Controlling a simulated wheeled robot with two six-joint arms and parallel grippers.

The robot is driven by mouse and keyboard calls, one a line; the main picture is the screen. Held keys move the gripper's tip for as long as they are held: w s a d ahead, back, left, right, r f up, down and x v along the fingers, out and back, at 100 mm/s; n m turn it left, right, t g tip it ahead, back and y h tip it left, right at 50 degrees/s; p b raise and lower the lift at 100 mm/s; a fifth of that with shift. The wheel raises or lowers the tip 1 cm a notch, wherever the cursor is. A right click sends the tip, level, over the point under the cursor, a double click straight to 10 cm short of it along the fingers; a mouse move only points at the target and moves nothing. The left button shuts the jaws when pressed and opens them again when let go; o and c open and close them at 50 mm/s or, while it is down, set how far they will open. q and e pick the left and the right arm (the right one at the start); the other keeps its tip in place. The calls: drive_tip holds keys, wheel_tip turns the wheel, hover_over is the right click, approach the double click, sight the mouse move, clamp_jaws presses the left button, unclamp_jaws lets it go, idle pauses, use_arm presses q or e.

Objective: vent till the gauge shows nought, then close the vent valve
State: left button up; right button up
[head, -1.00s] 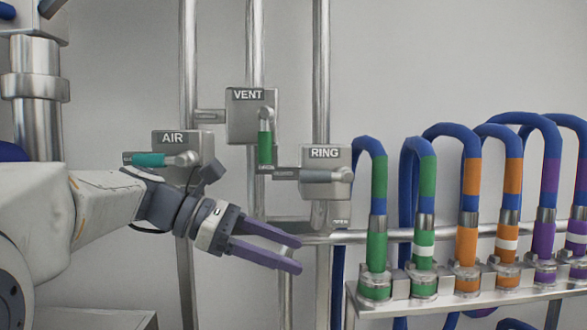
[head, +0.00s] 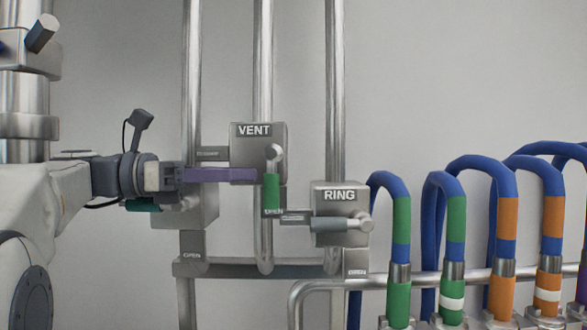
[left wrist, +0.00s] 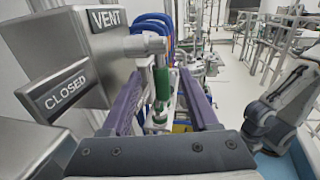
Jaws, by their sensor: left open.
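The vent valve (head: 258,145) is a grey box marked VENT on the wall pipes. Its green-gripped handle (head: 272,194) points straight down, at a plate marked OPEN. A plate marked CLOSED (left wrist: 66,92) shows in the left wrist view. My left gripper (head: 258,176) is open and level, its purple fingers reaching from the left to just beside the handle top. In the left wrist view the green handle (left wrist: 161,84) shows between the open fingers, beyond or at their tips; I cannot tell whether they touch it. No gauge is in view.
The air valve is mostly hidden behind my left gripper. Blue hoses with coloured bands (head: 455,220) stand at right. Clear wall lies above them.

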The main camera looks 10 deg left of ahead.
use_arm(q)
drive_tip(key=p+x, duration=0.2)
drive_tip(key=x, duration=0.5)
drive_tip(key=shift+d+r, duration=0.1)
drive_tip(key=shift+d, duration=0.15)
drive_tip(key=shift+w+d+p, duration=0.3)
drive_tip(key=shift+d, duration=0.15)
clamp_jaws()
idle(0.7)
